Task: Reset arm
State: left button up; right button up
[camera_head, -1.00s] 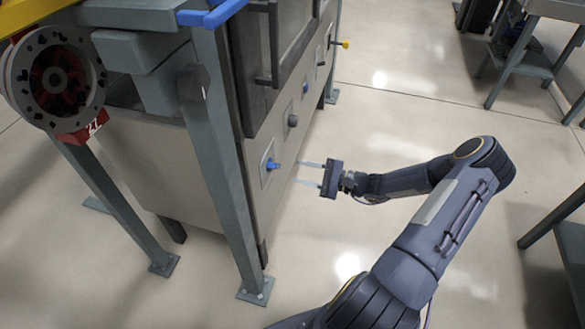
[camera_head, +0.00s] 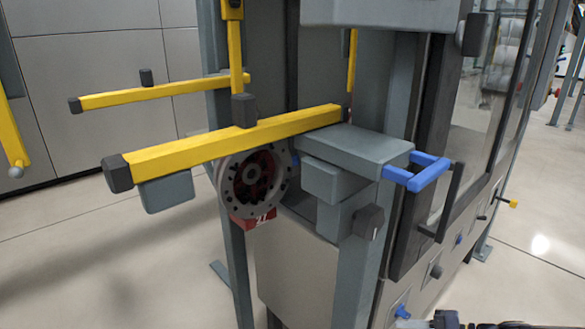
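My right gripper (camera_head: 421,322) shows only in part at the bottom edge of the head view, right of centre. Its dark body and one pale finger are visible. The finger points left, close to a blue knob (camera_head: 402,311) on the front panel of the grey machine (camera_head: 290,262). I cannot tell whether it touches the knob. The other finger is cut off by the picture's edge, so its opening is hidden. My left gripper is not in view.
A yellow bar (camera_head: 230,141) juts left from the machine, with a dark round wheel (camera_head: 254,182) below it. A blue handle (camera_head: 420,173) sticks out at the machine's front.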

jog(key=s+a+r+n+h, duration=0.3)
jog(key=s+r+n+h, duration=0.15)
jog(key=s, duration=0.55)
jog(key=s+a+r+n+h, duration=0.35)
jog(key=s+r+n, duration=0.2)
jog(key=s, duration=0.45)
notch_tip(320, 180, up, 22)
jog(key=p, duration=2.1)
jog(key=shift+w+d+h, duration=0.15)
jog(key=shift+w+h, duration=0.1)
jog(key=shift+h, duration=0.15)
jog(key=shift+f, duration=0.1)
